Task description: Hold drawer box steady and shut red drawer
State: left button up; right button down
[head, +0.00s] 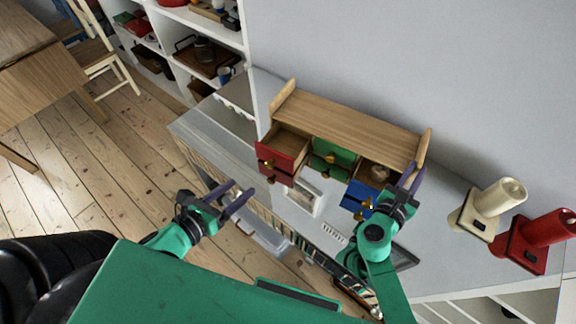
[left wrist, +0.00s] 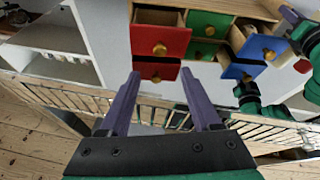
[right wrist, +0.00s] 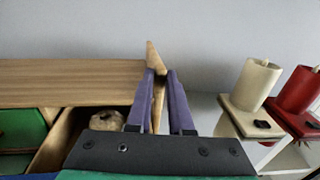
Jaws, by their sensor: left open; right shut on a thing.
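The wooden drawer box (head: 350,130) stands on the grey cabinet top against the wall. Its upper red drawer (head: 281,150) at the left is pulled out; the red front with a brass knob also shows in the left wrist view (left wrist: 160,40). Green drawers (head: 331,156) are in the middle. An upper blue drawer (head: 357,197) at the right is pulled out, with a round tan thing (right wrist: 108,121) inside. My left gripper (head: 244,195) is open and empty, in front of and below the red drawers. My right gripper (right wrist: 160,77) is shut on the box's right end panel (right wrist: 155,60).
A cream candle on a holder (head: 488,208) and a red one (head: 537,240) stand right of the box. A white shelf unit (head: 172,50) with several items is at the back left. A chair (head: 97,50) and a table (head: 30,60) are at the far left.

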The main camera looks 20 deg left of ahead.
aim_at(267, 166)
pick_arm(q)
jog(key=x, duration=1.2)
jog(key=shift+a, duration=0.1)
grip_shut()
dwell(0.9)
